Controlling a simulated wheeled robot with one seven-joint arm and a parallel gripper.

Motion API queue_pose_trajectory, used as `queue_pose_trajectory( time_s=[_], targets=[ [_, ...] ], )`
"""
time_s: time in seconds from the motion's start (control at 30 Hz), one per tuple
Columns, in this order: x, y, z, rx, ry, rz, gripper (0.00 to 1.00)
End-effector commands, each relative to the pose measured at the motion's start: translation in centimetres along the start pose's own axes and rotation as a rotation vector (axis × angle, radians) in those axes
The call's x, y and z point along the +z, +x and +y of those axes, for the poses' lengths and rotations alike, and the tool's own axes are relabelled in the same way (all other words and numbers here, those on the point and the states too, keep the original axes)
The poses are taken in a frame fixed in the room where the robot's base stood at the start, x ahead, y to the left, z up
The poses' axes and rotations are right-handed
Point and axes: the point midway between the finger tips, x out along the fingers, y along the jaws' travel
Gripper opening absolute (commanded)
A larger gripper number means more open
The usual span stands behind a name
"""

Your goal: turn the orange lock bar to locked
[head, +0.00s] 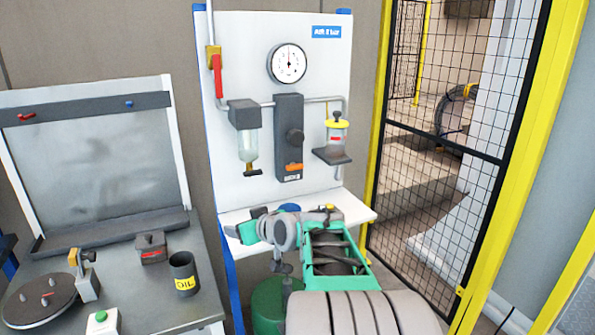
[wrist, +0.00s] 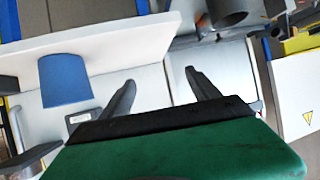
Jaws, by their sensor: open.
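The orange lock bar (head: 294,167) sits near the bottom of the dark regulator block (head: 289,110) on the white upright panel, lying roughly level across it. A dark round knob (head: 295,137) is above the bar. My gripper (wrist: 160,80) shows its two dark fingers spread apart with nothing between them in the wrist view. In the head view my arm reaches to the shelf below the panel, so my gripper is below and left of the lock bar; its fingers are hard to make out there. I cannot pick out the lock bar in the wrist view.
A white shelf (head: 358,207) juts out under the panel, with a blue object (head: 289,207) on it. A filter bowl (head: 248,148) and a lubricator (head: 337,135) flank the block. The oil cup (head: 184,274) stands on the left bench. A mesh fence (head: 440,130) is at right.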

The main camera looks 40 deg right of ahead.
Motion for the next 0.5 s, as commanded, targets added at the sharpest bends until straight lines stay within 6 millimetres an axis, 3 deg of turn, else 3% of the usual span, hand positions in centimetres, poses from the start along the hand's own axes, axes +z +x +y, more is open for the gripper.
queue_pose_trajectory(
  time_s=[0.03,0.1,0.2,0.33,0.5],
  targets=[
    [-1.5,-0.3,5.5,0.056,0.022,0.109,0.71],
    [-3.8,-1.8,11.4,0.122,0.031,0.264,0.71],
    [-5.5,-4.4,16.9,0.194,0.034,0.410,0.71],
    [-6.5,-5.4,19.0,0.221,0.033,0.472,0.71],
    [-7.9,-3.1,19.4,0.219,0.032,0.471,0.71]
  ],
)
